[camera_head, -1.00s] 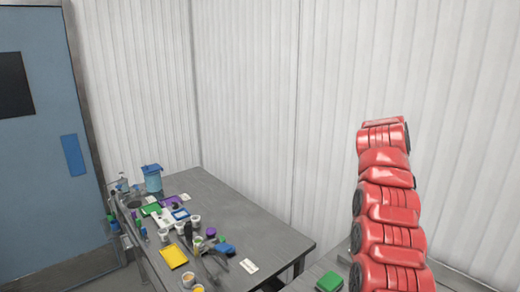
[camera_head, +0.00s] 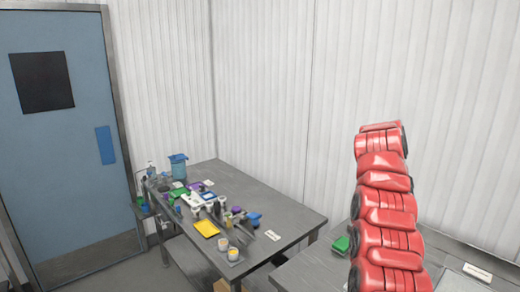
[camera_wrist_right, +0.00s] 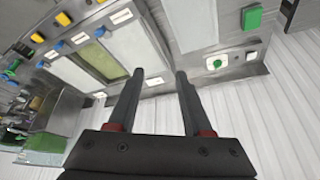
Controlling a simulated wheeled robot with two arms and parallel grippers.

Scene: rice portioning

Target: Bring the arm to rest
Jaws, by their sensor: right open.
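My right arm (camera_head: 385,210), red and segmented, stands raised at the right of the head view. Its gripper cannot be made out there. In the right wrist view my right gripper (camera_wrist_right: 158,82) shows two dark parallel fingers, apart, with nothing between them. Past the fingertips are a metal counter edge and the white ribbed wall. My left gripper is in neither view.
A grey table (camera_head: 285,212) holds a blue container (camera_head: 178,167), a yellow tray (camera_head: 206,228), white cups and small items. A second grey counter (camera_head: 315,268) with a green object (camera_head: 341,245) lies beside my arm. A blue door (camera_head: 70,150) is at left.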

